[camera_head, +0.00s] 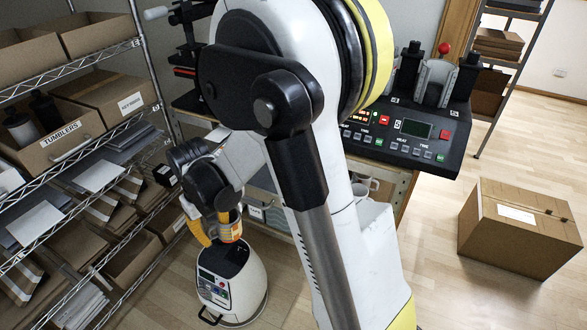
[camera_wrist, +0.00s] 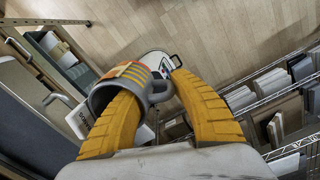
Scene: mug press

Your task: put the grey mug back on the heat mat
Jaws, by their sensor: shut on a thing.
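The grey mug (camera_wrist: 101,99) has an orange and yellow striped band. Its handle points right in the wrist view, toward my other finger. My gripper (camera_wrist: 152,100) is shut on it, with the left yellow finger at the mug's open mouth, seemingly inside, and the right finger outside by the handle. In the head view the mug (camera_head: 229,229) shows in small part between my yellow fingers, held above the floor left of the bench. A black press (camera_head: 428,138) with grey upright clamps stands on the bench at the right. I cannot make out a heat mat; my arm covers part of the bench.
A wire shelf rack (camera_head: 140,45) with boxes and packets stands close on the left of my gripper. White mugs (camera_head: 364,186) sit below the bench top. A closed cardboard box (camera_head: 520,228) is on the floor at right. The floor between box and bench is free.

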